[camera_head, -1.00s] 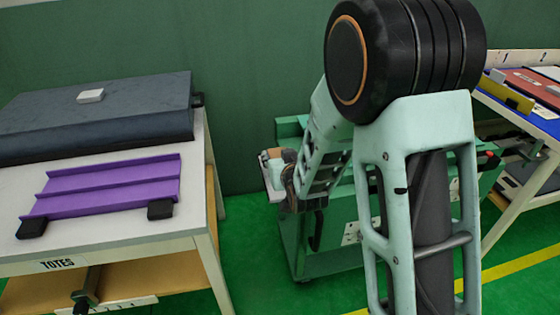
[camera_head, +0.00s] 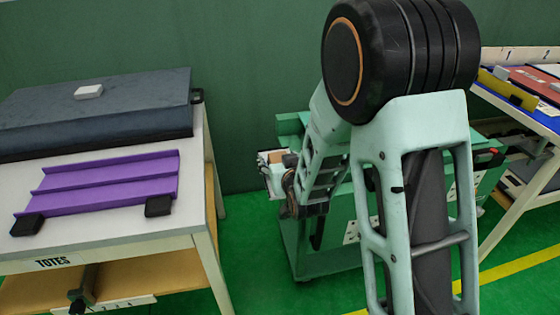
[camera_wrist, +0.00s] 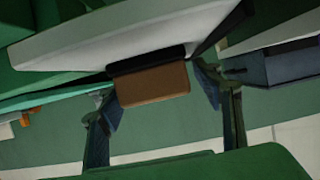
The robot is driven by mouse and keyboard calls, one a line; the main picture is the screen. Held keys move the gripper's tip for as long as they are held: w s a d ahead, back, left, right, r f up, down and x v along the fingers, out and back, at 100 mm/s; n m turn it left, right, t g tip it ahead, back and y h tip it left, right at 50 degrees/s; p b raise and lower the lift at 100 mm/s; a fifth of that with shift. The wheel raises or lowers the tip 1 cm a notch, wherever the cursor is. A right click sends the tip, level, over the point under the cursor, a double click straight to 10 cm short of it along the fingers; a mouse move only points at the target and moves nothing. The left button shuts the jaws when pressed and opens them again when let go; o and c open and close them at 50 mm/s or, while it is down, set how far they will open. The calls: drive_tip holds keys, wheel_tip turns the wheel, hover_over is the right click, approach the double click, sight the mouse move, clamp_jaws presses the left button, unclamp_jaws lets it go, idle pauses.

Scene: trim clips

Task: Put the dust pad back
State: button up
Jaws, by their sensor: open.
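A brown block with a black strip along its top edge (camera_wrist: 152,85) shows in the wrist view under the edge of a pale panel (camera_wrist: 130,45). It may be the dust pad; I cannot tell for sure. My gripper (camera_wrist: 160,92) is open, with one finger to the left and one to the right of the block. I see no clear contact between the fingers and the block. In the head view a small tan patch (camera_head: 290,160) shows at the left end of the green cart, beside my wrist. My arm hides much of the cart, and my fingertips are not clear there.
The green cart (camera_head: 295,240) stands behind my arm. At left, a white table (camera_head: 110,233) labelled TOTES holds a purple ridged tray (camera_head: 105,180) and a dark case (camera_head: 100,110) with a small pale block (camera_head: 88,92). Another table (camera_head: 520,117) stands at right.

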sight(280, 159)
drive_tip(key=shift+r, duration=0.2)
drive_tip(key=shift+s+d+r+p, duration=0.1)
drive_tip(key=shift+s+p, duration=0.15)
drive_tip(key=shift+p, duration=0.05)
drive_tip(key=v, duration=0.5)
drive_tip(key=shift+s+r+p, duration=0.15)
drive_tip(key=shift+p, duration=0.25)
drive_tip(key=shift+s+d+r+p, duration=0.1)
drive_tip(key=shift+s+r+p, duration=0.15)
drive_tip(key=shift+p, duration=0.5)
drive_tip(key=shift+s+p, duration=0.1)
drive_tip(key=shift+p, duration=0.9)
drive_tip(key=p, duration=0.2)
drive_tip(key=s+p, duration=0.1)
drive_tip(key=p, duration=0.1)
drive_tip(key=shift+s+d+r, duration=0.1)
drive_tip(key=shift+d+r, duration=0.1)
drive_tip(key=shift+r, duration=0.05)
drive_tip(key=p+v, duration=0.2)
drive_tip(key=p, duration=0.4)
drive_tip(key=shift+s, duration=0.2)
drive_tip(key=p, duration=0.1)
drive_tip(key=s+p, duration=0.1)
drive_tip(key=shift+s+d+r+p, duration=0.15)
drive_tip(key=shift+d+r+p, duration=0.1)
drive_tip(key=shift+p, duration=0.15)
drive_tip(key=shift+f, duration=0.1)
